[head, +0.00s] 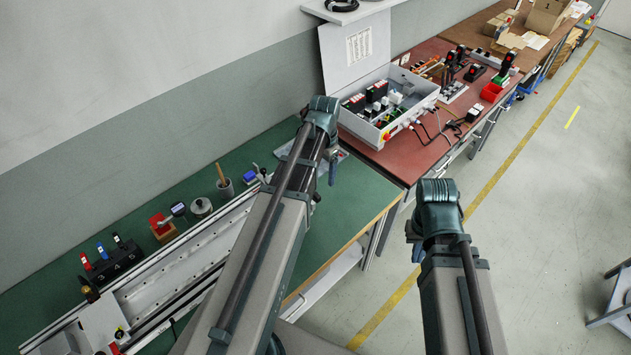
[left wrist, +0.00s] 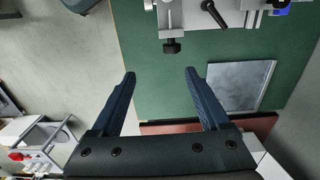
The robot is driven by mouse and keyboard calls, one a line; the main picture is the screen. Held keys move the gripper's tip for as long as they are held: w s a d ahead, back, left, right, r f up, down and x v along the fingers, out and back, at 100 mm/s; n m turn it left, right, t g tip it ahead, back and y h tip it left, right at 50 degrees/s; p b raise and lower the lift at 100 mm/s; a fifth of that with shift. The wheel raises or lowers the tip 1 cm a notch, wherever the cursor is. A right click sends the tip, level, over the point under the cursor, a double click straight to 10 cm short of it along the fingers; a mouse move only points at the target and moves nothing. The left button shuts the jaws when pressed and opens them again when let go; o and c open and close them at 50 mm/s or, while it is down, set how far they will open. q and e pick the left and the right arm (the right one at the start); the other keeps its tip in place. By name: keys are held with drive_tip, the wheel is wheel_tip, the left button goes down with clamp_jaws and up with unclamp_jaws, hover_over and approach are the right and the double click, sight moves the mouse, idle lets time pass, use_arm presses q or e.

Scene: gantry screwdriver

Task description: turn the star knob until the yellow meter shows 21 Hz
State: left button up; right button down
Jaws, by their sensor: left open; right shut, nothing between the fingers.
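A small dark knob (left wrist: 172,46) sticks out from the end of the metal rail assembly in the left wrist view; I cannot tell whether it is the star knob. A black lever handle (left wrist: 213,14) is on the same assembly. I cannot make out a yellow meter or any reading in either view. My left gripper (left wrist: 160,74) is open and empty above the green bench top, its fingertips short of the dark knob. In the head view its blue finger (head: 333,168) shows past my left arm. My right gripper (head: 416,250) is shut and empty, over the floor.
The long metal rail (head: 165,280) runs along the green bench (head: 345,210). A grey plate (left wrist: 238,86) lies on the bench. A dark block with colored-top tools (head: 115,262) and a tool cup (head: 225,189) stand by the wall. A white case (head: 390,105) sits on the red bench.

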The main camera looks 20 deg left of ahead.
sight(316, 193)
use_arm(q)
drive_tip(key=f+b, duration=0.4)
drive_tip(key=a+f+b, duration=0.1)
drive_tip(key=f+b, duration=0.3)
drive_tip(key=b, duration=0.1)
drive_tip(key=a+f+b, duration=0.1)
drive_tip(key=f+b, duration=0.3)
drive_tip(key=shift+w+a+f+b, duration=0.15)
drive_tip(key=shift+w+f+b, duration=0.15)
drive_tip(key=shift+w+f, duration=0.1)
use_arm(e)
wheel_tip(316, 193, down, 13)
drive_tip(key=shift+r, duration=0.1)
use_arm(q)
clamp_jaws()
